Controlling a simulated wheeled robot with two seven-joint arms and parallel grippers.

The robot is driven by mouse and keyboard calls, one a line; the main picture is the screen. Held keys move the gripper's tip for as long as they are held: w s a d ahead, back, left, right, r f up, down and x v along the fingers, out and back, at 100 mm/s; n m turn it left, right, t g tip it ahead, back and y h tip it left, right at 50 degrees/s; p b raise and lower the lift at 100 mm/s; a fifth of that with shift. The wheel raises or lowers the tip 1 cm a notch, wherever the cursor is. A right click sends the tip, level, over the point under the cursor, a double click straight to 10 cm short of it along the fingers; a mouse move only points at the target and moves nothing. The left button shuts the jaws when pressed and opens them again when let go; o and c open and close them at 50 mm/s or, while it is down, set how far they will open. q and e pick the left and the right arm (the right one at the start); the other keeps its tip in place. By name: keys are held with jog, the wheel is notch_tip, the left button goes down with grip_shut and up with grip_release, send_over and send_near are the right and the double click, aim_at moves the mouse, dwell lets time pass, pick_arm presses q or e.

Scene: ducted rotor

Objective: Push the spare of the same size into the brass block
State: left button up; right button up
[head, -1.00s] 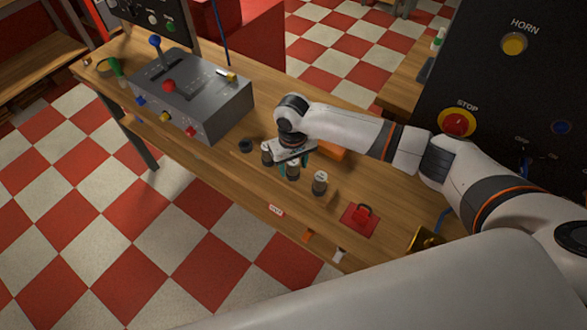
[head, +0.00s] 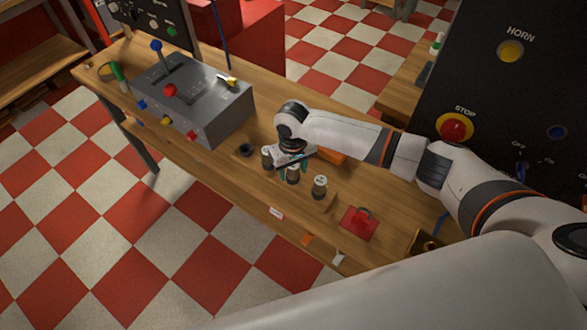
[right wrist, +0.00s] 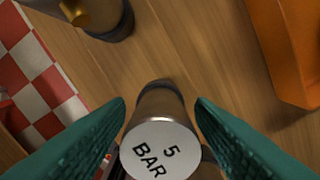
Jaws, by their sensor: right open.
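Three dark metal spares with pale caps stand in a row on the bench: a left one (head: 267,157), a middle one (head: 292,174) and a right one (head: 319,187). My right gripper (head: 297,168) is low over the row, at the middle spare. In the right wrist view a cap reading "5 BAR" (right wrist: 160,152) sits between the open teal fingers (right wrist: 160,108), with a gap visible on each side. The brass block (head: 424,243) shows at the lower right, partly hidden by my arm. My left gripper is not in view.
A dark empty-looking ring (head: 245,150) lies left of the spares. A red padlock-like piece (head: 359,222) is to their right. An orange object (head: 331,155) lies behind my gripper, also at right in the wrist view (right wrist: 285,60). A grey control box (head: 200,100) stands left.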

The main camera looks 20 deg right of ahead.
dwell(0.4)
jog(key=shift+p, duration=0.5)
grip_shut()
dwell(0.4)
jog(key=shift+o, duration=0.9)
grip_release()
notch_tip(320, 180, up, 12)
jog(key=shift+b, duration=0.55)
